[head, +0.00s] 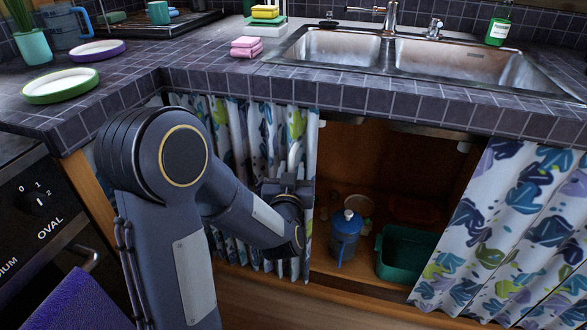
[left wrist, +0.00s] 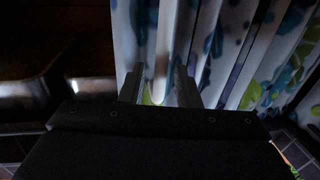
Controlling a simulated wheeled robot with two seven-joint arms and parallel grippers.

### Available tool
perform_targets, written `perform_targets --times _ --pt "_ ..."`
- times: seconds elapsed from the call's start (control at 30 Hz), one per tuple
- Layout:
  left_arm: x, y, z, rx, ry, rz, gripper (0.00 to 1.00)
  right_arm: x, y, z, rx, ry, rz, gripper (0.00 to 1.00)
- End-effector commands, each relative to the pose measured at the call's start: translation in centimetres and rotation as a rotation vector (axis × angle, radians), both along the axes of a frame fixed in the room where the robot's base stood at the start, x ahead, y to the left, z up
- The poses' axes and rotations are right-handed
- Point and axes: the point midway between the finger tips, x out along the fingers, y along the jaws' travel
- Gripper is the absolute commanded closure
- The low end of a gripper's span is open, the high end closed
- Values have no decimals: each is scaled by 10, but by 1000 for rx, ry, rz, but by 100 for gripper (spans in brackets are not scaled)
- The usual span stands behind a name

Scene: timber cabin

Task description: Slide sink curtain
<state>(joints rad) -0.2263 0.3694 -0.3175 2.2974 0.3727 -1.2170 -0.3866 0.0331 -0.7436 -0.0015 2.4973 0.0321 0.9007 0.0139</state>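The left curtain (head: 232,125), white with blue and green leaf shapes, hangs bunched under the counter at the left of the sink opening. The right curtain (head: 505,225) hangs over the right side; the gap between them is wide. My left gripper (head: 291,178) is at the right edge of the left curtain. In the left wrist view its two fingers (left wrist: 160,90) stand apart, with pale folds of the curtain (left wrist: 205,50) between and beyond them. Whether the fingers press on the cloth is not clear. My right gripper is not in view.
The open cabinet holds a blue jug (head: 345,235) and a green bin (head: 408,255). The steel sink (head: 455,62) is set in the tiled counter (head: 190,62) above. An oven (head: 35,215) stands at the left. Two plates and pink sponges (head: 246,47) lie on the counter.

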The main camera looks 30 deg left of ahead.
Motion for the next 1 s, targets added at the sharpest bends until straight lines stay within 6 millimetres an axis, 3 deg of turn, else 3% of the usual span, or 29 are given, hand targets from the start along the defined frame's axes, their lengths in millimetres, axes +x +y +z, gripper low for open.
perform_targets --times 0.17,0.43,0.67,1.0 --pt "13 7 -1 0 2 1 71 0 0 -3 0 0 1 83" --pt "15 7 0 -1 2 0 71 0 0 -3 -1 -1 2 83" --pt "14 7 0 -1 2 0 99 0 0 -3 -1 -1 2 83" --pt "14 8 0 0 1 0 100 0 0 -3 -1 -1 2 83"
